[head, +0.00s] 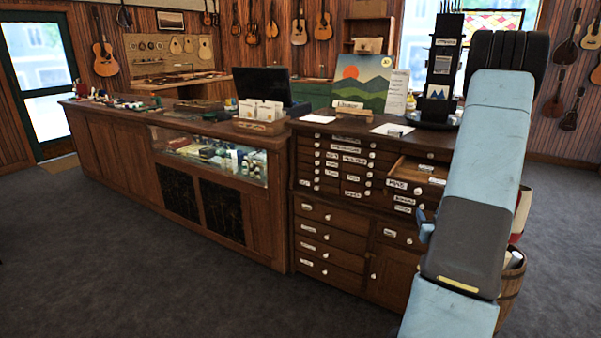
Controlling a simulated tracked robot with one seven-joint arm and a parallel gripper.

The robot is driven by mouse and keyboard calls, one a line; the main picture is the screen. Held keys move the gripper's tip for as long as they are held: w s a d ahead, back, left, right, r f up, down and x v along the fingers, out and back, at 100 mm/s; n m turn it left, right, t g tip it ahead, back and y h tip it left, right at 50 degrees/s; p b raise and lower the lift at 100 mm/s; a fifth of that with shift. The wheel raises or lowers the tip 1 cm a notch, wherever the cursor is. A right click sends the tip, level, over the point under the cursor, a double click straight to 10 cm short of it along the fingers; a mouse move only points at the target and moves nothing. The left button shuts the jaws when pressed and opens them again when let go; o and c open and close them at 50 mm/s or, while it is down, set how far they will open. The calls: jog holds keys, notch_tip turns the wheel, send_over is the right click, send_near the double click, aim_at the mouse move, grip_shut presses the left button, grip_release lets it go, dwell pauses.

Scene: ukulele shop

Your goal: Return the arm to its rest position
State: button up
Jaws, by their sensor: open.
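My arm (473,190) rises in the right part of the head view, with light blue and dark grey links. It bends at a black joint (508,58) near the top right. The far part of the arm past this joint is hidden behind the nearer links. A small blue piece (425,228) sticks out to the left of the grey link, and I cannot tell which part it is. No gripper fingers can be made out. The arm stands in front of the right end of a wooden drawer cabinet (331,238) and hides part of it.
One small upper drawer (417,172) stands pulled open beside my arm. A long counter with a glass case (215,160) runs left. A black display stand (443,62) and a painting (362,82) stand on top. A barrel (511,285) is partly behind my arm. Carpet (120,260) is clear.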

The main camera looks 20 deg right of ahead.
jog(key=w+a+r+n+g+y, duration=0.2)
jog(key=w+a+r+g, duration=0.1)
jog(key=w+a+r, duration=0.4)
jog(key=s+a+r+g+y, duration=0.2)
jog(key=s+a+r+g, duration=0.1)
jog(key=a+r, duration=0.65)
jog(key=s+a+r+n+g+y, duration=0.1)
jog(key=s+a+r+g, duration=0.1)
jog(key=s+a, duration=0.8)
jog(key=s+a+r+n+g+y, duration=0.2)
jog(key=s+a+r, duration=0.2)
jog(key=s+a, duration=0.5)
jog(key=s, duration=0.3)
jog(key=shift+a+r+g+y, duration=0.15)
jog(key=shift+a+g+y, duration=0.15)
jog(key=shift+a+g, duration=0.1)
jog(key=shift+d, duration=0.15)
